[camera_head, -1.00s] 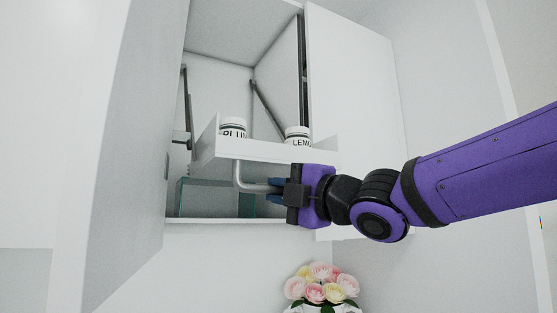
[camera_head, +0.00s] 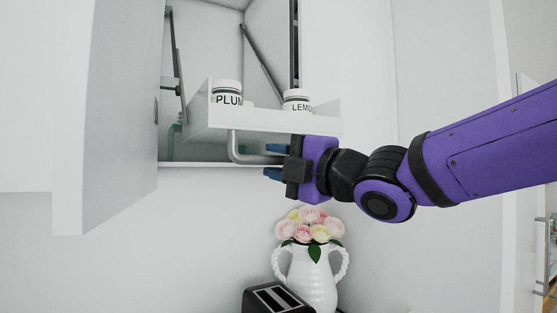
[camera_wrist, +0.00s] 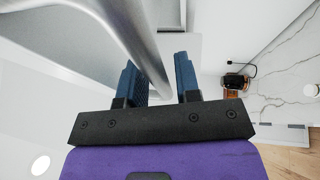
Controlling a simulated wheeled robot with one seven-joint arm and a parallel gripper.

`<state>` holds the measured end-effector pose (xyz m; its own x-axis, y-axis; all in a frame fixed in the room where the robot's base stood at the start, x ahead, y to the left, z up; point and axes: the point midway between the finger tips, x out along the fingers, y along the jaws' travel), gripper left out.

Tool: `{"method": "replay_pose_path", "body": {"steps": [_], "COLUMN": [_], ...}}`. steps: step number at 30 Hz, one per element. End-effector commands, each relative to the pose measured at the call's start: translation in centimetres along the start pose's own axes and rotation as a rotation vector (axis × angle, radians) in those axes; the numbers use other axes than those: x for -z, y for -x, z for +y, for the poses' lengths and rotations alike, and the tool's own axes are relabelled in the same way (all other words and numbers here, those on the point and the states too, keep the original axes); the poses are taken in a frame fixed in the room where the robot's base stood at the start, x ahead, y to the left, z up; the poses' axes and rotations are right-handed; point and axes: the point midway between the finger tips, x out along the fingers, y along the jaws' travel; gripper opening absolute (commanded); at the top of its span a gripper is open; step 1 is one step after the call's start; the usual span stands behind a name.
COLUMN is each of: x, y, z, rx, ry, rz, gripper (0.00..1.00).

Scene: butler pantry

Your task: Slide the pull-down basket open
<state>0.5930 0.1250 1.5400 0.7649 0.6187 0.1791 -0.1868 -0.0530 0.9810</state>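The white pull-down basket (camera_head: 262,121) hangs out from the open upper cabinet, on grey linkage arms (camera_head: 262,62). It holds a jar labelled PLUM (camera_head: 229,99) and a jar whose label is partly hidden, reading LEMO (camera_head: 297,104). Its grey bar handle (camera_head: 233,147) hangs below the front panel. My gripper (camera_head: 275,161) is at the handle's right part, with one blue finger above and one below the bar. In the wrist view the handle (camera_wrist: 137,36) runs between the spread fingers (camera_wrist: 158,80), close to the left one, with a gap to the right one.
An open cabinet door (camera_head: 115,110) stands at the left. Below are a white vase with pink and yellow flowers (camera_head: 312,277) and a black toaster (camera_head: 276,299). The space in front of the wall below the cabinet's left side is clear.

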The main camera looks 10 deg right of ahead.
Motion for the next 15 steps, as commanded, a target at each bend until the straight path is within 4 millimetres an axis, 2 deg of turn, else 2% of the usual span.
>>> {"method": "replay_pose_path", "body": {"steps": [10,15], "x": [0.0,0.0], "y": [0.1,1.3], "z": [0.1,0.1], "rx": [-0.001,-0.003], "ry": [0.000,0.000], "rz": [0.000,-0.002], "gripper": [0.41,0.41]}}
